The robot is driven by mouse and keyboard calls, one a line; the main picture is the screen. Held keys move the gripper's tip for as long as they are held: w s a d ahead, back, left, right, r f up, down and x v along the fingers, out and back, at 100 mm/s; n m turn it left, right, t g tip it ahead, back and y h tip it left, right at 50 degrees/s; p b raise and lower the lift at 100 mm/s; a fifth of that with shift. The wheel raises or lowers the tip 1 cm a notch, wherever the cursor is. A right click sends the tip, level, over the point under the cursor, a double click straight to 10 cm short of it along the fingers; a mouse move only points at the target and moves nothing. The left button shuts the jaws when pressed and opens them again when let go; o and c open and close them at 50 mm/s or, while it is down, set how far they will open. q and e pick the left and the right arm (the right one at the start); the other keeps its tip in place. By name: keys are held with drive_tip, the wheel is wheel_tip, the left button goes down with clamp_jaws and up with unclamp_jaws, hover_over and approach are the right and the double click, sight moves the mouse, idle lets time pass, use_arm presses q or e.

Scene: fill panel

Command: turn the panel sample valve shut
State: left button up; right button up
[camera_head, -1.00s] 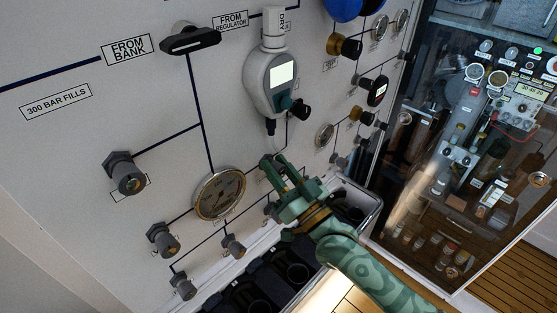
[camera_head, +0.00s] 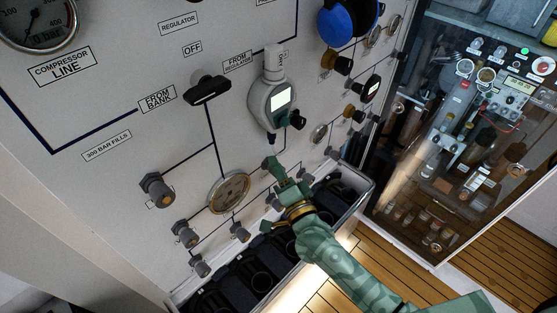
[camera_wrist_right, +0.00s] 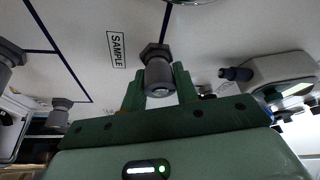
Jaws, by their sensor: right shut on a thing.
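The sample valve is a dark grey knob (camera_wrist_right: 158,76) on a hexagonal base, standing out from the white panel beside the SAMPLE label (camera_wrist_right: 117,50) in the right wrist view. My right gripper (camera_wrist_right: 160,92) has one green finger on each side of this knob and is shut on it. In the head view my right gripper (camera_head: 274,171) is against the lower panel, right of the round gauge (camera_head: 229,191), and hides most of the knob. My left gripper is in neither view.
Other grey knobs (camera_head: 157,189) stand out from the panel to the left. A grey meter (camera_head: 271,101) hangs above my right gripper. A trough of dark cylinders (camera_head: 262,278) runs below the panel. A glass-fronted cabinet (camera_head: 450,150) stands at the right.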

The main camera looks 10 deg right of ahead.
drive_tip(key=shift+m+g+p, duration=0.3)
drive_tip(key=shift+m+p, duration=0.55)
drive_tip(key=shift+m, duration=0.25)
drive_tip(key=o, duration=1)
drive_tip(key=shift+h, duration=0.4)
drive_tip(key=shift+c, duration=0.2)
drive_tip(key=b+v, duration=0.2)
drive_tip(key=v, duration=1.4)
drive_tip(key=shift+s+d+f, duration=0.1)
drive_tip(key=shift+d, duration=0.05)
